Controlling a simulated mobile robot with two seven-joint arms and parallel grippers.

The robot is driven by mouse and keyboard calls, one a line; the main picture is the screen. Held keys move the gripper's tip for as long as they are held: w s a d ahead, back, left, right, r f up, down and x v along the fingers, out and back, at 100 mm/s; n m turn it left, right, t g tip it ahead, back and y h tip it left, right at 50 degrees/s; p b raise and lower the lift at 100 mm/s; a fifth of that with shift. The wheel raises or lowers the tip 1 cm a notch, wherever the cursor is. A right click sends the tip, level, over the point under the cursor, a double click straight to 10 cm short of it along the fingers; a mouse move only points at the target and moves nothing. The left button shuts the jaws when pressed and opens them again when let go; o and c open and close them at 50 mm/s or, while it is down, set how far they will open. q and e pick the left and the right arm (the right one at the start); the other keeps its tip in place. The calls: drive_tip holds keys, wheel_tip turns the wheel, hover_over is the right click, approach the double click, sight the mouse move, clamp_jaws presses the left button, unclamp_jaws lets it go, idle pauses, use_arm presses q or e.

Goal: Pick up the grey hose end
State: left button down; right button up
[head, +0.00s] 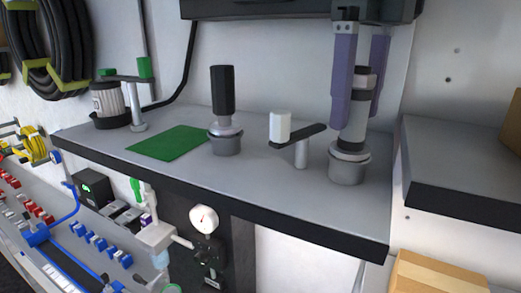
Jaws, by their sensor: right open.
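The grey hose end (352,132) stands upright in a grey round holder (348,170) on the right part of the grey shelf. It has dark bands and a flared lower collar. My right gripper (358,118) comes down from above with its two purple fingers pointing down. The fingers are apart, one on each side of the hose end's upper part in this view. Whether either finger touches it cannot be told. My left gripper is out of view.
A white knob on a dark lever (298,136) stands just left of the holder. A black-handled fitting (222,92) sits in another holder, beside a green mat (168,143). A metal canister (108,100) is at the far left of the shelf (270,180). A higher grey ledge (465,180) borders the right.

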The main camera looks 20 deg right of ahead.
drive_tip(key=shift+f, duration=0.7)
drive_tip(key=shift+r, duration=0.15)
clamp_jaws()
